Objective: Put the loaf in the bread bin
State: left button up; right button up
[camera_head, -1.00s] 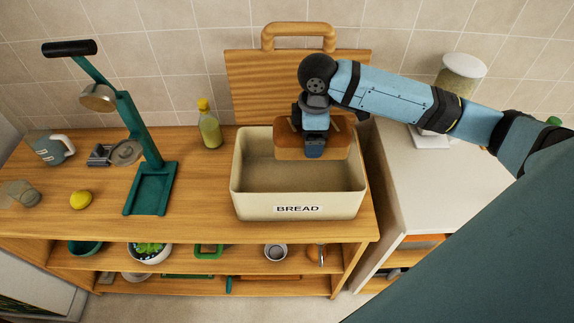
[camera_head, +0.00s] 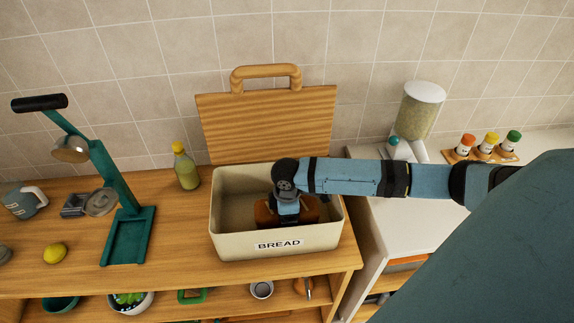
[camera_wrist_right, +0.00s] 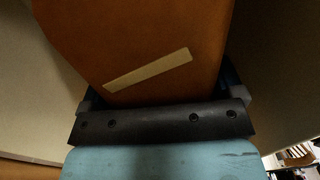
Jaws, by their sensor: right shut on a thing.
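The cream bread bin (camera_head: 232,243), marked BREAD, stands open on the wooden counter. The brown loaf (camera_head: 266,213) is inside the bin, low between its walls; my gripper and wrist hide part of it. In the right wrist view the loaf (camera_wrist_right: 135,40) fills the middle, with a pale slash on its top. My right gripper (camera_head: 287,212) reaches down into the bin from the right and is shut on the loaf; in the wrist view its fingers (camera_wrist_right: 160,100) lie at either side of it. Whether the loaf touches the bin's floor cannot be told. My left gripper is not in view.
The wooden lid (camera_head: 265,125) with a handle stands upright behind the bin. An oil bottle (camera_head: 186,168) and a green press (camera_head: 125,225) stand to the left, with a lemon (camera_head: 55,253). A grain dispenser (camera_head: 418,112) and spice jars (camera_head: 488,145) are at the right.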

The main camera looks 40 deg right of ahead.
jog(key=shift+f, duration=1.4)
jog(key=o, duration=0.9)
jog(key=shift+f, duration=0.1)
jog(key=shift+c, duration=0.2)
notch_tip(320, 180, up, 12)
jog(key=shift+r+b, duration=0.15)
jog(key=shift+b, duration=0.15)
jog(key=shift+a, duration=0.1)
